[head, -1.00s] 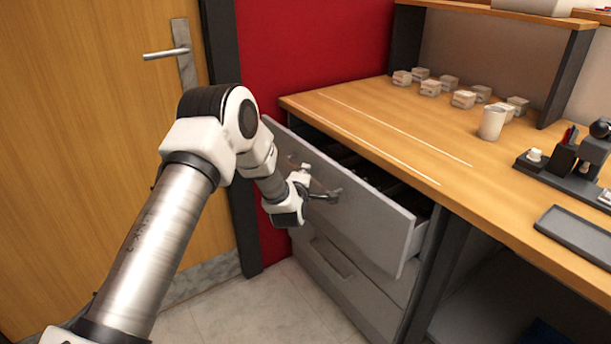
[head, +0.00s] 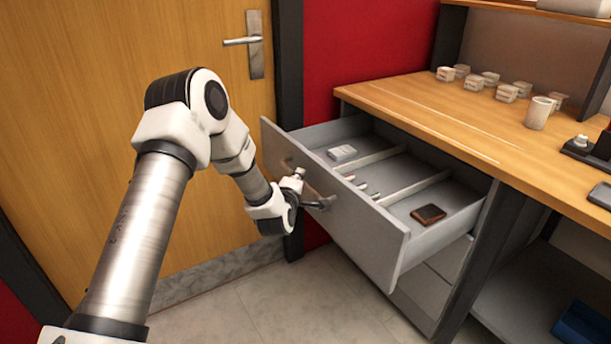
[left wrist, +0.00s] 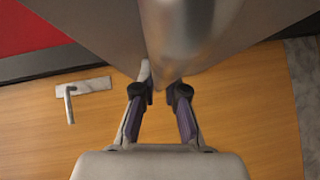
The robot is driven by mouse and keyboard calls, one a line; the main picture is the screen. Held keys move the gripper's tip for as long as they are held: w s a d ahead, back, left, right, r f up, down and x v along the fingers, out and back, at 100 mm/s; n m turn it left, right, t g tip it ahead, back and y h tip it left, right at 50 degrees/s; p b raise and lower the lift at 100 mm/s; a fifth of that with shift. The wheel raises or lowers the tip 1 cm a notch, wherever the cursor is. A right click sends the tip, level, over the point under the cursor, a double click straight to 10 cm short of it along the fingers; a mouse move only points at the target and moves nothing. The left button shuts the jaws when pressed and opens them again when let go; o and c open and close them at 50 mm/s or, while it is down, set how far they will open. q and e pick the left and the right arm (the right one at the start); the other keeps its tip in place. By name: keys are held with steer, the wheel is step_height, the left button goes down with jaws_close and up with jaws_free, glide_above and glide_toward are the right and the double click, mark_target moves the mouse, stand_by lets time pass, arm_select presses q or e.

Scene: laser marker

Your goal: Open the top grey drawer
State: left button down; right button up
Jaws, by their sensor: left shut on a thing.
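The top grey drawer (head: 375,228) stands well out from the desk cabinet in the head view. Its inside shows several compartments, with a small white box (head: 342,152), a few small items and a brown wallet-like thing (head: 428,214). My left gripper (head: 318,203) is at the middle of the drawer front, shut on its handle (head: 328,203). In the left wrist view the fingers (left wrist: 160,95) close at the grey handle (left wrist: 188,30), which fills the top of the picture. My right gripper is not in view.
The wooden desk top (head: 400,105) carries several small white boxes and a white cup (head: 539,112). A wooden door (head: 90,90) stands at the left. A blue bin (head: 582,328) is under the desk. The floor before the drawers is clear.

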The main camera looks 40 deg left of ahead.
arm_select(q)
steer(key=shift+s+a, duration=0.25)
steer(key=shift+s, duration=0.4)
steer(key=c, duration=1.2)
jaws_free()
steer(key=v, duration=1.2)
steer(key=shift+f, duration=0.1)
